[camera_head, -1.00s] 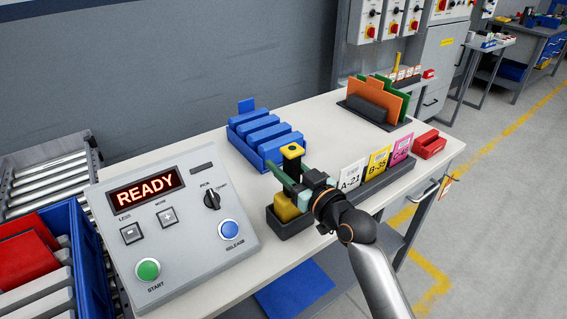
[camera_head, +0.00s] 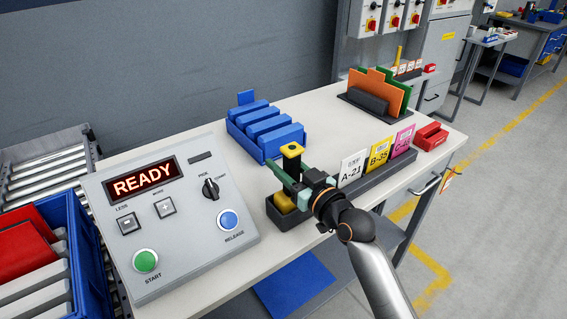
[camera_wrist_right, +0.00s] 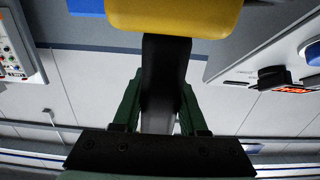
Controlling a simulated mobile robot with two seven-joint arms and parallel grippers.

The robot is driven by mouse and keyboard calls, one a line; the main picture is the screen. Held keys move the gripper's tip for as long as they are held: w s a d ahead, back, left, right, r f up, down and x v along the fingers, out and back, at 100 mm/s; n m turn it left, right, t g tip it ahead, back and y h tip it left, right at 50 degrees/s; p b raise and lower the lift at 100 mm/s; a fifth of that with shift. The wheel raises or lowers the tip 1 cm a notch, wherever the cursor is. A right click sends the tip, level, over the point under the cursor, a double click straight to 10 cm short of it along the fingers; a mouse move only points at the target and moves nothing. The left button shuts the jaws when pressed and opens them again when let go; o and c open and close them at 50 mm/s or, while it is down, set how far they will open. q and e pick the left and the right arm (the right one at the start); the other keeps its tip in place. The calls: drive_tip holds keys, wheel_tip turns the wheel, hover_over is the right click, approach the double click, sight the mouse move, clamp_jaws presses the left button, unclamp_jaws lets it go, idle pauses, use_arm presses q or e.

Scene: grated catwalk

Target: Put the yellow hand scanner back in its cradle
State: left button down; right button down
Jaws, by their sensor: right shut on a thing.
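The gripper hides part of the handle, and I cannot tell whether the scanner rests on the cradle's floor. My left gripper is not in view.
A grey control box (camera_head: 185,247) reading READY stands left of the cradle. Blue bins (camera_head: 262,137) are behind it. A card rack (camera_head: 385,171) with A-21, B-35 and C-cards lies close on the right, with a red block (camera_head: 430,138) beyond. Bare table lies behind the rack.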

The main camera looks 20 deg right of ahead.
unclamp_jaws()
idle(0.5)
drive_tip(key=shift+r+p, duration=1.55)
wheel_tip(320, 180, up, 5)
drive_tip(key=p, duration=0.5)
